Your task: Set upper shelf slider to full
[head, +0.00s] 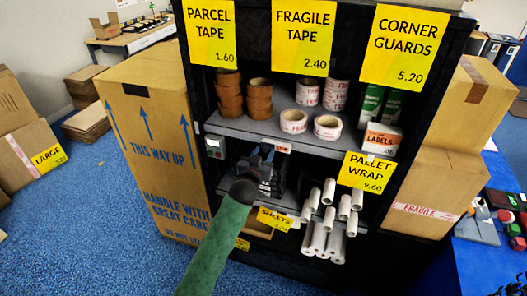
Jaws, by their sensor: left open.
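The black shelf unit stands in the middle of the head view, and its upper shelf (245,127) carries rolls of tape. A small white tag with red marks (283,148) sits on that shelf's front edge. A small grey box with a green display (214,147) is at the left post, just under the upper shelf. I cannot make out which part is the slider or its setting. My left gripper (268,158) is open, just below the upper shelf's front edge, close to the tag and right of the grey box. Its dark fingers blend into the shadow. My right gripper is out of view.
Brown tape rolls (258,98), printed tape rolls (293,121) and a labels box (382,139) stand on the upper shelf. White wrap rolls (328,190) are below, right of my gripper. A tall carton (150,150) stands left; cartons (425,190) stand right.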

